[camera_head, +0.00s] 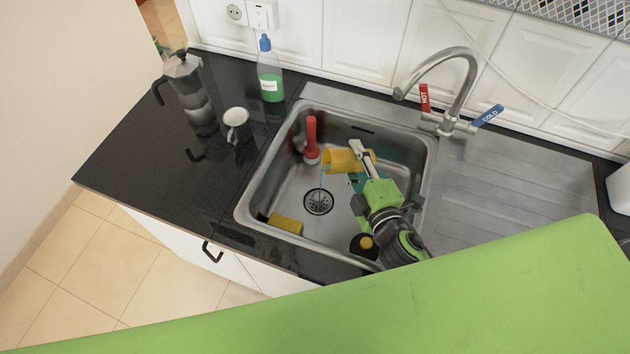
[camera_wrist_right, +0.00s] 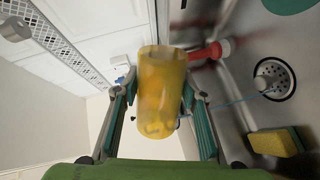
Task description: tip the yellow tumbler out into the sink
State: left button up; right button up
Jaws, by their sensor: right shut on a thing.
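The yellow tumbler (camera_head: 341,160) lies tilted on its side over the sink (camera_head: 262,200), its mouth toward the left. My right gripper (camera_head: 358,168) is shut on it and holds it above the basin floor. In the right wrist view the tumbler (camera_wrist_right: 160,92) sits between the two fingers of the right gripper (camera_wrist_right: 158,112). A thin bluish stream (camera_head: 321,186) runs from its mouth down to the drain (camera_head: 318,202). The stream (camera_wrist_right: 232,102) also shows in the wrist view. My left gripper is not in view.
The tap (camera_head: 462,85) arches behind. A mug (camera_head: 237,125), a moka pot (camera_head: 188,88) and a green soap bottle (camera_head: 269,75) stand on the left counter. The drainboard (camera_head: 510,180) is clear.

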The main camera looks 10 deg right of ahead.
jog(key=shift+a+r+n+p, duration=0.3)
jog(key=shift+a+r+n, duration=0.15)
jog(key=shift+n, duration=0.05)
dwell(0.4)
jog(key=shift+a+r+n+h+p, duration=0.25)
jog(key=shift+r+n+h+p, duration=0.25)
jog(key=shift+n+p, duration=0.4)
dwell(0.9)
